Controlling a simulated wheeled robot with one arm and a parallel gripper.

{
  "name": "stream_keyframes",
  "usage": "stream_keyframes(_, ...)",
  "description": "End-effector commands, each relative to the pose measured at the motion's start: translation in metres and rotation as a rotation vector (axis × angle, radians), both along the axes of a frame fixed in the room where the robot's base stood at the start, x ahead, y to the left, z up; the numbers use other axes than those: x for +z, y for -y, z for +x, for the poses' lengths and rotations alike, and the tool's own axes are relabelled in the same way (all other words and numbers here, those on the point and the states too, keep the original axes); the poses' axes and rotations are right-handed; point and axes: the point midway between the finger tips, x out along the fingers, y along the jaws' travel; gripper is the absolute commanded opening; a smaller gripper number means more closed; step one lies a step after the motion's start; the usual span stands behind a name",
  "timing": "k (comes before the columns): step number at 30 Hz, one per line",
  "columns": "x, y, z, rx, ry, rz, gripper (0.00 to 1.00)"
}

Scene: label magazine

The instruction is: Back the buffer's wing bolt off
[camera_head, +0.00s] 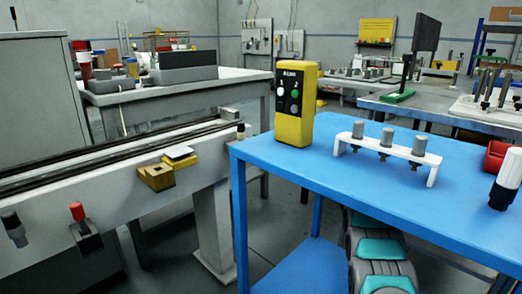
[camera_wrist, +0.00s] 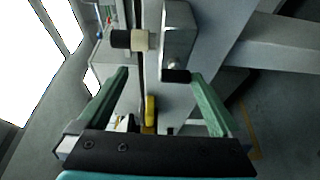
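My gripper (camera_wrist: 160,76) shows in the wrist view with its two green fingers apart and nothing held between them. Beyond the fingertips are a black knob with a cream collar (camera_wrist: 130,39) and a grey block (camera_wrist: 178,38) at the rails. A short black cylinder (camera_wrist: 175,76) lies close to the right fingertip; I cannot tell whether they touch. No part is clearly recognisable as the buffer's wing bolt. My gripper is not visible there.
A blue cart (camera_head: 300,172) carries a yellow button box (camera_head: 296,103), a white rack with grey posts (camera_head: 388,153) and a red holder (camera_head: 496,157). Floor shows between conveyor and cart.

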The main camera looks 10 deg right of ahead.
Motion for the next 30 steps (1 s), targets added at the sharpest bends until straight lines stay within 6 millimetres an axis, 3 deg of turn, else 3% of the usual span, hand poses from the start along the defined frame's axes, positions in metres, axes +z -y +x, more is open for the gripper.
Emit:
stream_keyframes(1,0.015,0.000,-0.005,0.002,0.024,0.007,0.80)
stream_keyframes(9,0.020,0.001,-0.020,0.002,0.032,0.005,0.80)
stream_keyframes(30,0.015,-0.001,-0.079,0.000,0.017,0.006,0.80)
